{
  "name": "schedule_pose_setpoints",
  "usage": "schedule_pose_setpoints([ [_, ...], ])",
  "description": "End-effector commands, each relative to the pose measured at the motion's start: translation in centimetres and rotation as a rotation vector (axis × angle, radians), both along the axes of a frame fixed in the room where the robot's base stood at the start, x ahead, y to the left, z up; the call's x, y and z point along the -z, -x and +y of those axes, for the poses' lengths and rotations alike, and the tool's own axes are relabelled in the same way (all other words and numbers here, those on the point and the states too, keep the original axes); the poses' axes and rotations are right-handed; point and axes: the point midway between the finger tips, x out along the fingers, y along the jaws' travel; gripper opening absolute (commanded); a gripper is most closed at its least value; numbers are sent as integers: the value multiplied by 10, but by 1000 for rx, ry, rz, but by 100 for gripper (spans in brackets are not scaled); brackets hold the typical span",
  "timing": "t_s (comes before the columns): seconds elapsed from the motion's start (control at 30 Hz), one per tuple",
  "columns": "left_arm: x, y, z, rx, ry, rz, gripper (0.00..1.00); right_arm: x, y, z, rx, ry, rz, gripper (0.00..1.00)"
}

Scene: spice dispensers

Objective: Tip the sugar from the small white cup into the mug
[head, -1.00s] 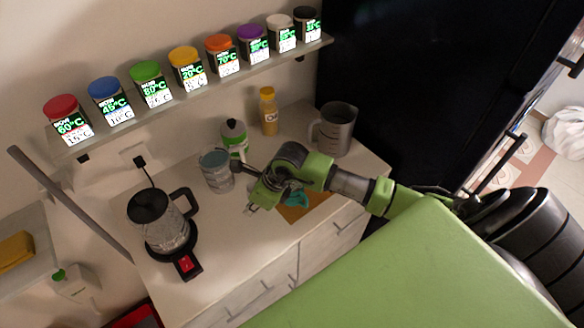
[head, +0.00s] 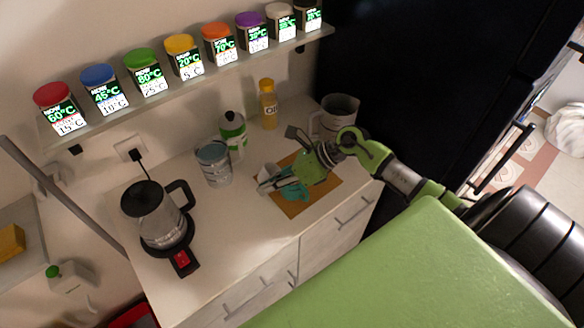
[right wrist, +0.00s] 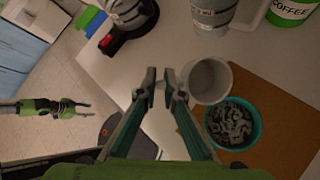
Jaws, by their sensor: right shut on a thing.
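My right gripper (right wrist: 163,88) is shut on the small white cup (right wrist: 208,80), at the cup's left side in the right wrist view. The cup's open mouth faces that camera, and its inside looks pale; I cannot make out sugar. In the head view the cup (head: 266,180) is partly hidden by the gripper, near a teal bowl (head: 294,193). The grey patterned mug (head: 213,165) stands upright to the left, apart from the cup. It shows at the top of the right wrist view (right wrist: 212,14). My left gripper (right wrist: 76,108) is small at the left there; its jaws are unclear.
The teal bowl (right wrist: 256,127) holds grey pieces and sits on a brown mat (right wrist: 290,115). A kettle (head: 153,217), a green-white coffee container (head: 233,133), an oil bottle (head: 268,105) and a metal pitcher (head: 345,108) stand around.

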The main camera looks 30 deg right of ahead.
Motion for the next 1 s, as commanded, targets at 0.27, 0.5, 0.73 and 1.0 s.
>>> schedule_pose_setpoints([
  [0.27, 21, 0, 0, 0, 0, 0, 40, -10, 3, -13, 1, -140, -27, 0],
  [0.5, 39, 0, 0, 0, 0, 1, 40, -12, 4, -19, 0, -259, -52, 0],
  [0.73, 45, 1, 0, 0, 0, 1, 40, -15, 4, -21, -3, -313, -67, 0],
  [1.0, 52, 1, 0, 0, 0, 2, 40, -11, 4, -22, -5, -348, -73, 0],
])
